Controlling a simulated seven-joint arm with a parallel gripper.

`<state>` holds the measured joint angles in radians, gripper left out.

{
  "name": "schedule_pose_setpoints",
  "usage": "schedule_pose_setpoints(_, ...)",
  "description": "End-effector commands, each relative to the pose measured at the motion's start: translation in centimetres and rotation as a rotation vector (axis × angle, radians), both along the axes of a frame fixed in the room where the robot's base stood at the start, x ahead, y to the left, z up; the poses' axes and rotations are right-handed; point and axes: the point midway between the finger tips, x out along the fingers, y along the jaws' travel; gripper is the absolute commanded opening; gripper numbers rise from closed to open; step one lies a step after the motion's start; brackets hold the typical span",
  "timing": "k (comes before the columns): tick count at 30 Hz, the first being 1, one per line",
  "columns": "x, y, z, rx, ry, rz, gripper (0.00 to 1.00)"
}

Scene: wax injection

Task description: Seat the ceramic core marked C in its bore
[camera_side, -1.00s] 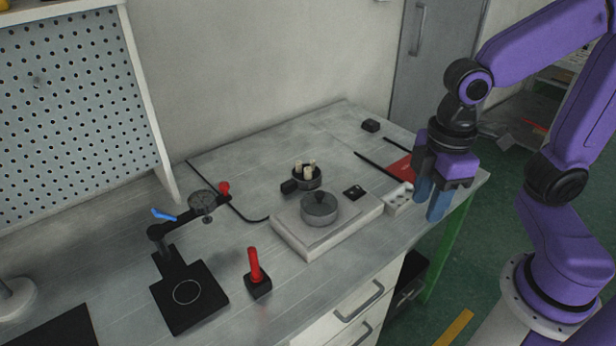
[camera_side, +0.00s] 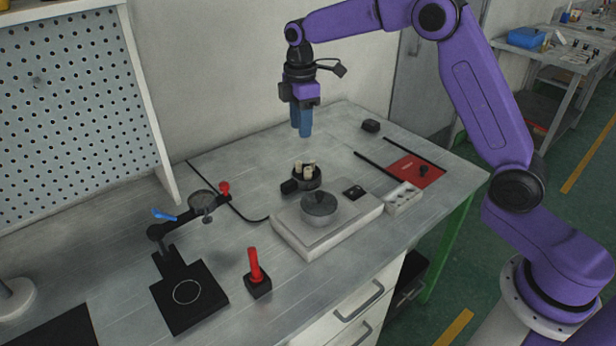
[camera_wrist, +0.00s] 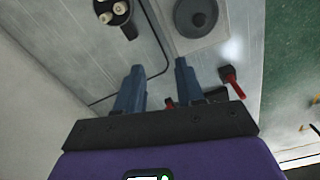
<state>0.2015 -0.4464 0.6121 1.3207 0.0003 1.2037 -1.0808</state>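Several cream ceramic cores (camera_side: 309,168) stand upright in a round black holder (camera_side: 306,183) with a side handle, in the middle of the bench. The cores (camera_wrist: 121,8) and holder (camera_wrist: 128,30) also show at the top of the wrist view. No letter is legible, so I cannot tell which core is C, and no empty bore can be made out. My gripper (camera_side: 301,134) hangs in the air above and behind the holder, fingers down. In the wrist view its two blue fingers (camera_wrist: 158,66) are apart with nothing between them.
A white block with holes (camera_side: 403,199) and a red mat (camera_side: 415,172) lie right. A dial gauge stand (camera_side: 188,300) and red-handled tool (camera_side: 256,268) stand left.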

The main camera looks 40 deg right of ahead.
Motion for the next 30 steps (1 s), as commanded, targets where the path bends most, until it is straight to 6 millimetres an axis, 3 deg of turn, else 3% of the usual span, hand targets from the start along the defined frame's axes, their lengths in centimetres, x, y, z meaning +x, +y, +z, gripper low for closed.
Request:
schedule_pose_setpoints(1, 1.5, -1.1, -0.6, -0.001, 0.002, 0.004, 0.38)
schedule_pose_setpoints(6, 4.7, -4.5, -2.1, -0.001, 0.004, 0.032, 0.38)
schedule_pose_setpoints(12, 6.3, -6.9, -3.0, -0.002, 0.005, 0.053, 0.38)
schedule_pose_setpoints(17, 6.5, -7.3, -4.1, -0.001, 0.007, 0.058, 0.38)
schedule_pose_setpoints(30, 6.4, -7.3, -12.1, -0.002, 0.009, 0.056, 0.38)
